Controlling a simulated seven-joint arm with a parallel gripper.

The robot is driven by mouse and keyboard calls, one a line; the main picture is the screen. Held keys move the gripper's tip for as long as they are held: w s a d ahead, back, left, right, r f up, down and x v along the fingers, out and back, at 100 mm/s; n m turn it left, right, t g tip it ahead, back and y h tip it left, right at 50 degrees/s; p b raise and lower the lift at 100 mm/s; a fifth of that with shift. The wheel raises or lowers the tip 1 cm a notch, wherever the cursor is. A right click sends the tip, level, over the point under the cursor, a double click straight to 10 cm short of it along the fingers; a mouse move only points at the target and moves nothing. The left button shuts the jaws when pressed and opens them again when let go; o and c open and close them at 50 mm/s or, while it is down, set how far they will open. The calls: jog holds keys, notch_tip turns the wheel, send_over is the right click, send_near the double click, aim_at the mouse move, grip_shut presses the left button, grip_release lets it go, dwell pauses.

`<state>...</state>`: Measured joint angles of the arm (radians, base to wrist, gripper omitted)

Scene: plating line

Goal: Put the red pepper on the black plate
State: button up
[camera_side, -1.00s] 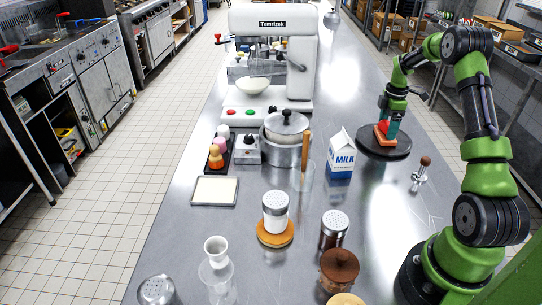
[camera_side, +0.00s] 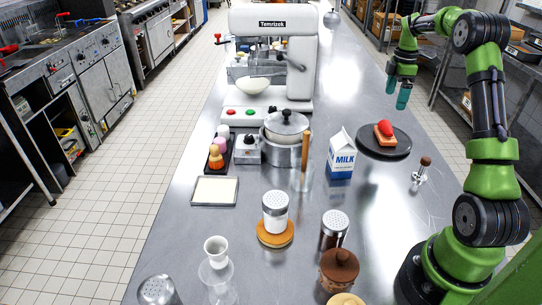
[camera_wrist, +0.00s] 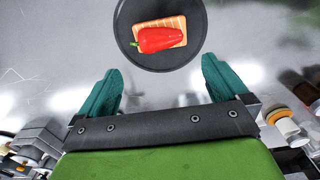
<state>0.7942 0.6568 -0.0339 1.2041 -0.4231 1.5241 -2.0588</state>
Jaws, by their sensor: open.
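The red pepper (camera_side: 385,128) lies on an orange, pale-striped piece of food (camera_side: 383,139) on the round black plate (camera_side: 401,150), at the right side of the table. In the wrist view the red pepper (camera_wrist: 158,40) lies across the striped piece, which rests on the black plate (camera_wrist: 150,64). My gripper (camera_side: 397,100) is open and empty, above and behind the plate, apart from the pepper. In the wrist view my gripper's (camera_wrist: 160,85) two green fingers are spread with nothing between them.
A milk carton (camera_side: 341,157) stands left of the plate, with a lidded pot (camera_side: 286,140) beyond it. A small metal tool with a brown knob (camera_side: 422,171) is in front of the plate. A white mixer (camera_side: 272,60) stands at the back. The table behind the plate is clear.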

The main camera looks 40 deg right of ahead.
jog(key=a+r+m+t, duration=0.25)
jog(key=a+r, duration=0.35)
jog(key=a, duration=0.5)
jog(key=a+r+m+t, duration=0.1)
jog(key=a+r+m, duration=0.3)
jog(key=a, duration=0.8)
jog(key=s+a+m+t+y, duration=0.1)
jog(key=s+a+m+t, duration=0.1)
jog(key=s+a, duration=0.4)
jog(key=s+a+m+t+y, duration=0.1)
jog(key=s+a+m, duration=0.3)
jog(key=a, duration=0.7)
jog(key=shift+s+a+f+t, duration=0.35)
jog(key=shift+s+a+f, duration=0.1)
jog(key=shift+s, duration=0.5)
